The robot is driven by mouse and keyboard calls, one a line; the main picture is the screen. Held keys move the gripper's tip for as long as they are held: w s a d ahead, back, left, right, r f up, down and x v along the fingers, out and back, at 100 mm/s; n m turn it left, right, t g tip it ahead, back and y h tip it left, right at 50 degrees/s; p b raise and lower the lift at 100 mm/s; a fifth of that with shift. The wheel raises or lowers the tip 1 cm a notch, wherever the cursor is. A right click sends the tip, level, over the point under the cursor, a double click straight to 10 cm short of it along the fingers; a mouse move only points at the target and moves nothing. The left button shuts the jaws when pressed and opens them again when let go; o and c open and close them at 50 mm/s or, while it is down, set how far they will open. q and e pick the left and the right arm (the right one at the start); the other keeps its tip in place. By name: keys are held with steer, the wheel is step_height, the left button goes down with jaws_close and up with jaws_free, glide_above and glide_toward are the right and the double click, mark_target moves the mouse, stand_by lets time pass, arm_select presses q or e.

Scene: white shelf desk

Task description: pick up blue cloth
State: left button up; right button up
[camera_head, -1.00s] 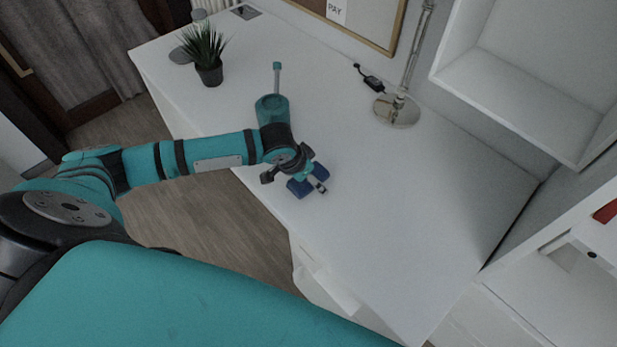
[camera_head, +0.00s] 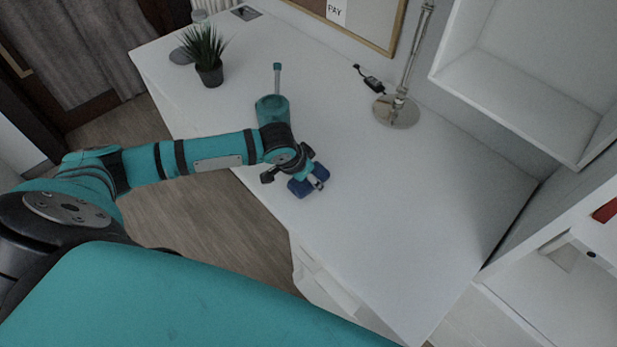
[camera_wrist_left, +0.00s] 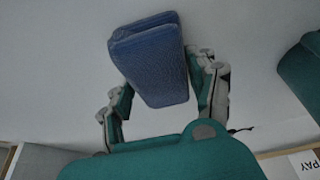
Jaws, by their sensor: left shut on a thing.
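The blue cloth (camera_wrist_left: 152,58) is a folded bundle between the fingers of my left gripper (camera_wrist_left: 160,88) in the left wrist view. The left gripper is shut on it. In the head view the left gripper (camera_head: 308,178) is over the white desk (camera_head: 370,210), near its front edge, and the cloth (camera_head: 298,188) shows in part on both sides of the fingers. The gripper hides the middle of the cloth. I cannot tell whether the cloth touches the desk. My right gripper is not in view.
A potted plant (camera_head: 207,52) stands at the back left of the desk. A lamp with a round metal base (camera_head: 396,111) stands at the back, with a small black cable piece (camera_head: 373,84) beside it. A white shelf (camera_head: 530,95) overhangs at right. The desk's front right is clear.

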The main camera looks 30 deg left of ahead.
arm_select(q)
steer(key=shift+s+d+f, duration=0.1)
steer(key=shift+s+f, duration=0.15)
steer(key=shift+f, duration=0.1)
steer(key=shift+b, duration=0.3)
steer(key=shift+r, duration=0.4)
step_height(320, 180, up, 4)
steer(key=shift+f, duration=0.25)
steer(key=s+a, duration=0.2)
steer(key=s, duration=0.5)
steer(key=s+a+r+b, duration=0.1)
steer(key=s+a, duration=0.2)
steer(key=s, duration=0.4)
steer(key=shift+s+a+r, duration=0.25)
steer(key=shift+r, duration=0.05)
